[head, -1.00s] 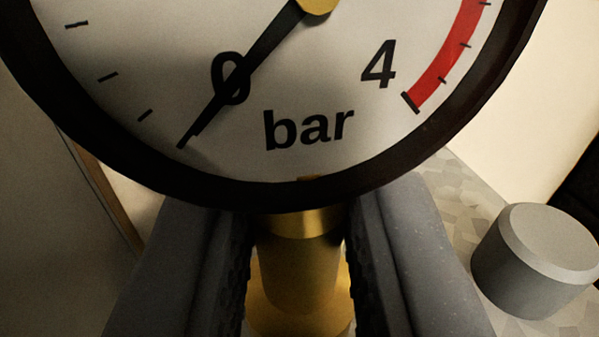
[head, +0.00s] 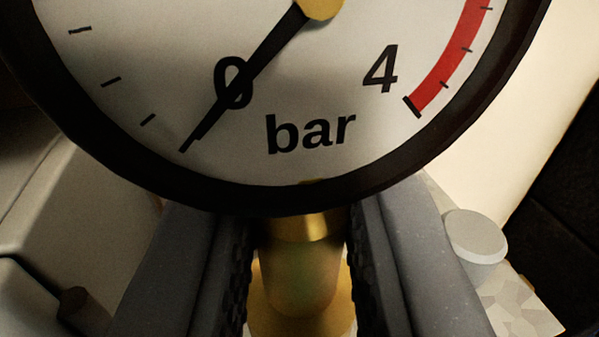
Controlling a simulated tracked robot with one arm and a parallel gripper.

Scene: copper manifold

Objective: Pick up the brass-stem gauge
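The brass-stem gauge (head: 312,170) fills the upper part of the head view. It has a black rim, a white dial marked 0, 4 and bar, a black needle near 0 and a red band at right; its top is cut off by the frame. Its brass stem (head: 300,280) runs down between the two dark grey fingers of my gripper (head: 300,228). The stem widens to a brass base at the bottom edge.
A grey cylinder (head: 475,237) stands on a pale mottled surface (head: 522,312) below right. A light-grey rounded body (head: 75,215) with a dark knob (head: 83,308) is at left. A cream surface (head: 500,150) and a dark area are behind at right.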

